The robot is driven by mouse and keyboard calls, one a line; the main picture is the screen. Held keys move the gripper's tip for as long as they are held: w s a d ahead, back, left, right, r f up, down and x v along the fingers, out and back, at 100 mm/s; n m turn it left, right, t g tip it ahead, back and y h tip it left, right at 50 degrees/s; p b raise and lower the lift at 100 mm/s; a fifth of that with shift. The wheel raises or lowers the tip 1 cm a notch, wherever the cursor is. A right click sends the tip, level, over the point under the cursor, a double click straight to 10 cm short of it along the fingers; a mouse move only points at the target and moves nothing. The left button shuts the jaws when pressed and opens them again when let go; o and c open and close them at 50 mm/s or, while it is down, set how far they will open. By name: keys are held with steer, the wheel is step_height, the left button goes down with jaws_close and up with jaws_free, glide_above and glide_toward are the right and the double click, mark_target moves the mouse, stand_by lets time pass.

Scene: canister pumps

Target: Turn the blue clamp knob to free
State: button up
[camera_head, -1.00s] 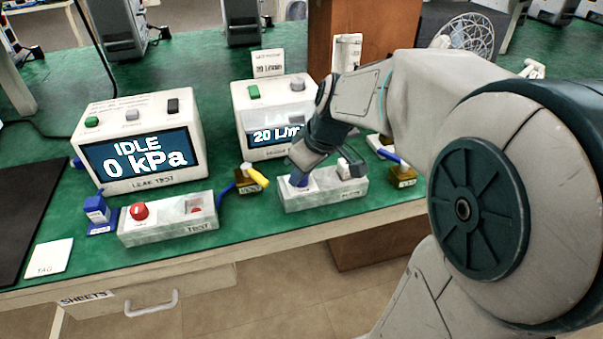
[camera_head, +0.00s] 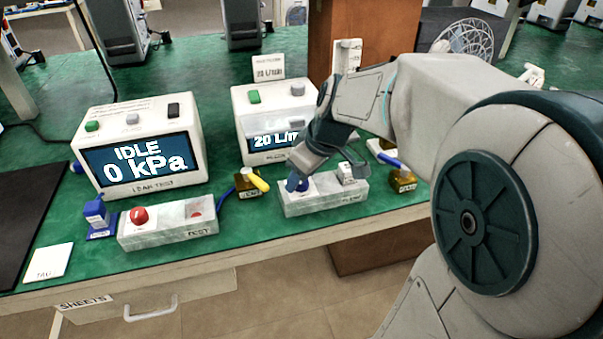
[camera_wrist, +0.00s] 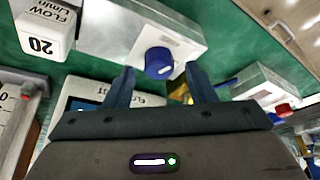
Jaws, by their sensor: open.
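The blue clamp knob (camera_head: 304,184) sits on a white plate on the left part of the right grey block (camera_head: 325,201). In the wrist view the round blue knob (camera_wrist: 159,62) shows ahead of my gripper (camera_wrist: 157,80), roughly between the two fingertips. My gripper (camera_head: 298,181) is open, with its dark fingers apart on either side of the knob. I cannot tell whether either finger touches the knob. Marks around the knob are too small to read.
A box reading IDLE 0 kPa (camera_head: 140,150) stands at left, and a box reading 20 L/min (camera_head: 270,125) stands behind the block. The left block (camera_head: 168,228) has a red knob (camera_head: 139,215). A yellow-handled valve (camera_head: 250,183) stands between the blocks.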

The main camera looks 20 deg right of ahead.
steer(key=p+v, duration=0.2)
steer(key=v, duration=1.1)
steer(key=shift+s, duration=0.1)
